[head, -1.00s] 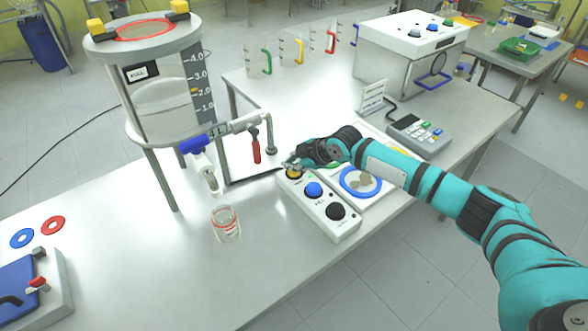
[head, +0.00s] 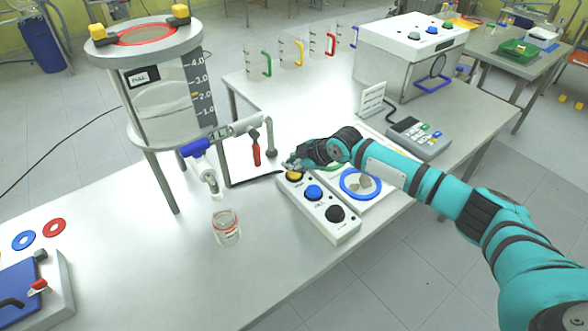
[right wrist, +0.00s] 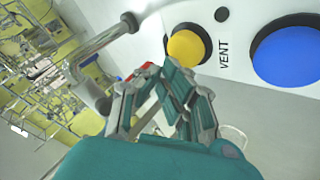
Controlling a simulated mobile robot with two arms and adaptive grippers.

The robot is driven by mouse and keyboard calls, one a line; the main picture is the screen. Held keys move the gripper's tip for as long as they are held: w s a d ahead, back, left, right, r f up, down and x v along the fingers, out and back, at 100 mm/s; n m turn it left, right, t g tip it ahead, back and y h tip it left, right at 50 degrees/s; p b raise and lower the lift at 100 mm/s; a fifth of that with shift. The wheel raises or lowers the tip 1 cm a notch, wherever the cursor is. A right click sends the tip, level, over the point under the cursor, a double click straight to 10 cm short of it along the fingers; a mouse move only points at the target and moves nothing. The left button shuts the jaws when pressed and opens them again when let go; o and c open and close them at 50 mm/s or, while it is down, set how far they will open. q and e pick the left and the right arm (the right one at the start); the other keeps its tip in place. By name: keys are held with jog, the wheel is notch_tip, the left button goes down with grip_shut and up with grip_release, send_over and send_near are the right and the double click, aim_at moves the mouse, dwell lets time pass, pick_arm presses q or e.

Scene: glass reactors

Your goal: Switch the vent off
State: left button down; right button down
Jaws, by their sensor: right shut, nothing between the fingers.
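The control box (head: 347,229) is white, with a yellow, a blue (head: 313,192) and a black button (head: 335,214) in a row. The yellow button (head: 294,175) is at its far end; in the right wrist view this button (right wrist: 188,46) stands beside the word VENT, with a small dark round spot (right wrist: 222,14) near it. My right gripper (head: 290,163) is shut and empty, close above and behind the yellow button. In the right wrist view its fingertips (right wrist: 165,72) are just below the button; I cannot tell whether they touch it. My left gripper is not in view.
A glass reactor (head: 165,110) on legs stands left of the box, with a red-handled valve (head: 256,150) on its outlet pipe. A glass beaker (head: 226,228) stands in front. A blue ring (head: 361,184) and a grey keypad device (head: 418,137) are at the right.

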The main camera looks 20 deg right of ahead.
aim_at(293, 172)
notch_tip(293, 172, up, 6)
jog(key=p, duration=0.5)
dwell(0.4)
